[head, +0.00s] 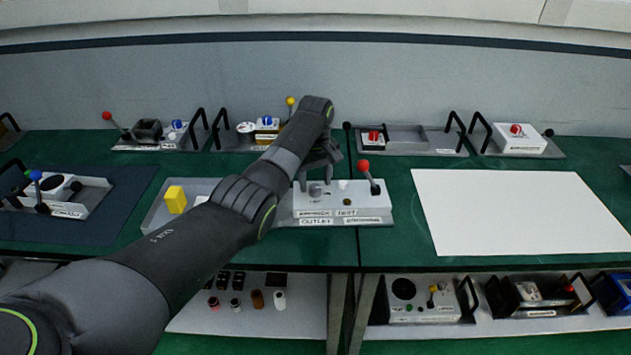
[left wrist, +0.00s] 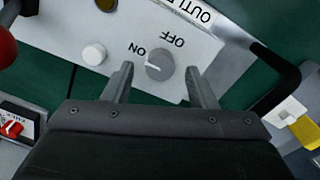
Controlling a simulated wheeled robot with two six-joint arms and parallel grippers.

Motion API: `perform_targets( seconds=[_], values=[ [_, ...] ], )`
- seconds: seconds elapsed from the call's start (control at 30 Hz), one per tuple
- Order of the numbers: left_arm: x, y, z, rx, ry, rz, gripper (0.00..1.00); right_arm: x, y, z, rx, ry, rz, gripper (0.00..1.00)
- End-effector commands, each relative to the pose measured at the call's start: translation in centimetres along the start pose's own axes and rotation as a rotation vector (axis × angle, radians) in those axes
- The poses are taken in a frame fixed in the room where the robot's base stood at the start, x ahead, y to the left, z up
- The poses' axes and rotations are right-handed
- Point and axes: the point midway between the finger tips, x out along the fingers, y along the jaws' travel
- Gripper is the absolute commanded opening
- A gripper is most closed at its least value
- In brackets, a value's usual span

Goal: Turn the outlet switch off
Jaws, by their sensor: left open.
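The outlet switch is a grey round knob (left wrist: 160,66) on a white panel (head: 358,196) with an OUTLET label (head: 316,222). In the left wrist view, ON and OFF are printed upside down beside the knob, and its white mark points left, toward the ON side. My left gripper (head: 316,183) is over the panel, pointing down. In the left wrist view its two fingers (left wrist: 160,70) are open, one on each side of the knob with a gap to each. The knob is partly hidden by the gripper in the head view. My right gripper is out of view.
A red-topped lever (head: 365,165) stands on the panel's right, and a white button (left wrist: 94,54) is near the knob. A yellow block (head: 176,199) sits in the grey tray at left. A white sheet (head: 520,210) lies at right. Handled trays line the wall.

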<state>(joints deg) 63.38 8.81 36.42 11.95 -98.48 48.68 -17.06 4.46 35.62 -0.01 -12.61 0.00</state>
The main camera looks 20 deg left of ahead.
Motion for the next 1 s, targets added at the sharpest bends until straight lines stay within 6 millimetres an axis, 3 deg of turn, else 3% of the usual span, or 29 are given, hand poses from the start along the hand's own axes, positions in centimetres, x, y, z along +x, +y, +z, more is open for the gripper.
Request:
perform_targets(
  seconds=[0.17,0.47,0.8,1.0],
  values=[
    [1.31,-0.02,0.04,0.001,0.000,-0.001,0.52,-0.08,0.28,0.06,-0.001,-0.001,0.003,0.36],
    [1.46,-0.02,0.03,0.001,0.000,0.000,0.51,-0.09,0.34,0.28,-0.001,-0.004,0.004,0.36],
    [1.42,-0.02,0.02,0.000,0.000,0.000,0.07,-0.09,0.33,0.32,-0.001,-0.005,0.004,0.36],
    [1.34,-0.02,0.01,0.013,0.000,0.000,0.07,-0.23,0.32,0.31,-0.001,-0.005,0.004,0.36]
  ],
)
